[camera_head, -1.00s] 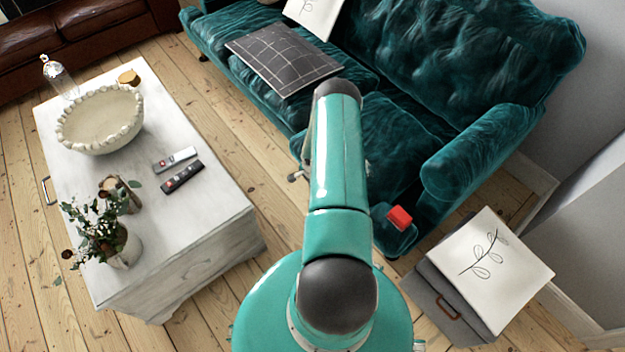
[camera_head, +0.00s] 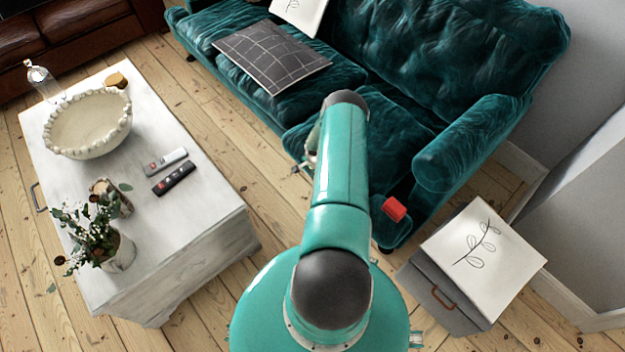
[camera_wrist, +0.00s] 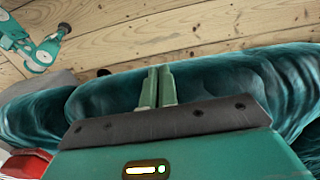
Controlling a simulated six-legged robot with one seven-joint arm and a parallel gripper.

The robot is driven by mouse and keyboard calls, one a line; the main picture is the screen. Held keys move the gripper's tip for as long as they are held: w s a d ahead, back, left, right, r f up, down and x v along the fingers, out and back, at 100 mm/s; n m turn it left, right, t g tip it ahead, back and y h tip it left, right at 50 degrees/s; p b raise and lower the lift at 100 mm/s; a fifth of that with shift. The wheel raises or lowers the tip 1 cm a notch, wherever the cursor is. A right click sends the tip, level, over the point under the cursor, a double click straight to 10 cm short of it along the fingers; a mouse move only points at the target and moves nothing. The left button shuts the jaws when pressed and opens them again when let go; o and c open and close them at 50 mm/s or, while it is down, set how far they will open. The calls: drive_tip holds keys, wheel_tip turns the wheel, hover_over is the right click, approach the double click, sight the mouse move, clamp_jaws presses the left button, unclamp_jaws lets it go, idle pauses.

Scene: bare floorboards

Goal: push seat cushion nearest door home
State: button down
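The teal velvet sofa (camera_head: 440,60) stands at the upper right in the head view. Its right seat cushion (camera_head: 390,130), beside the right armrest (camera_head: 470,140), is partly hidden behind my arm. The left seat cushion (camera_head: 290,95) carries a dark checked cushion. In the wrist view, teal velvet (camera_wrist: 100,95) lies around my gripper (camera_wrist: 158,88). Its two fingers are close together with nothing seen between them, in front of the velvet. Whether they touch it I cannot tell.
A white coffee table (camera_head: 205,215) with a bowl, remotes and a plant stands left. A grey box (camera_head: 440,300) with a white leaf-print pillow (camera_head: 482,258) stands right. A red block (camera_head: 394,209) shows near the sofa's front corner. Bare floorboards (camera_head: 240,150) lie between table and sofa.

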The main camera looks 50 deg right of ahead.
drive_tip(key=s+d, duration=0.1)
drive_tip(key=d, duration=0.6)
drive_tip(key=shift+s+d, duration=0.35)
drive_tip(key=shift+s, duration=0.05)
drive_tip(key=shift+a+r, duration=0.1)
drive_tip(key=shift+a, duration=0.05)
